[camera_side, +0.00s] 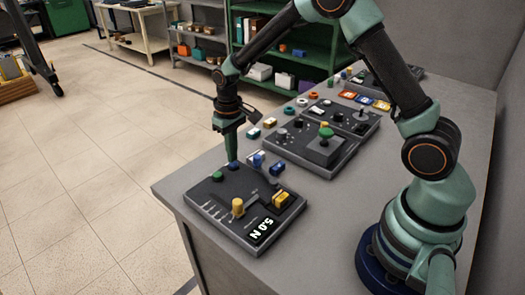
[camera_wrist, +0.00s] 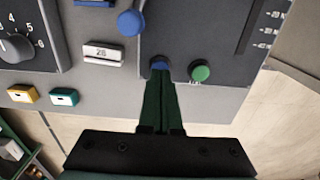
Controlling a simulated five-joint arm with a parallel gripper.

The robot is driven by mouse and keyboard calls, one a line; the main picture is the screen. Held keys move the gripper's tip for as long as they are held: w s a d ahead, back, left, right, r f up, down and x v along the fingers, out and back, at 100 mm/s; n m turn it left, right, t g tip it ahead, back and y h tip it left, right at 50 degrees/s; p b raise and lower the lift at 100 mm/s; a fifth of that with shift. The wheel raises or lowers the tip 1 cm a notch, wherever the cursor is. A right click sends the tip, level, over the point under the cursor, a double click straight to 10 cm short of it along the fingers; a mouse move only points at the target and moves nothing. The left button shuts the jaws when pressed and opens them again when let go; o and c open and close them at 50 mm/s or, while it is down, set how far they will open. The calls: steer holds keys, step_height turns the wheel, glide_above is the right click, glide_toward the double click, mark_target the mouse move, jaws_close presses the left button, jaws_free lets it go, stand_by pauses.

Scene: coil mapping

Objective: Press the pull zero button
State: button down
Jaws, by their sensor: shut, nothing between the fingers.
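The control panel (camera_side: 205,205) sits at the near corner of the bench, with a display (camera_side: 262,229) reading 5.0 N. A blue button (camera_side: 234,166) and a green button (camera_side: 217,176) are at its far-left edge. My gripper (camera_side: 231,158) points down, shut and empty, with its tips at the blue button. In the wrist view, the tips (camera_wrist: 160,72) partly cover the blue button (camera_wrist: 160,63); I cannot tell whether they touch it. The green button (camera_wrist: 201,71) is clear, just right of the tips. The small label beside it is too small to read surely.
On the panel stand a yellow knob (camera_side: 238,208) and a yellow block-like part (camera_side: 280,199). The bench's left edge is close.

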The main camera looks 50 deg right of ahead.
steer(key=shift+f, duration=0.65)
stand_by(0.3)
steer(key=shift+r, duration=3.25)
steer(key=shift+s+r, duration=0.1)
steer(key=shift+r, duration=0.25)
step_height(320, 180, up, 6)
steer(key=t, duration=0.1)
glide_above(234, 164)
steer(key=s, duration=0.3)
steer(key=s+r+t, duration=0.2)
steer(key=s+r, duration=0.2)
steer(key=r, duration=0.1)
steer(key=s+d+r+t, duration=0.1)
steer(key=s+r+t, duration=0.1)
steer(key=s, duration=0.8)
steer(key=shift+s+d+r+t, duration=0.15)
steer(key=shift+s+r+t, duration=0.15)
steer(key=shift+r, duration=0.1)
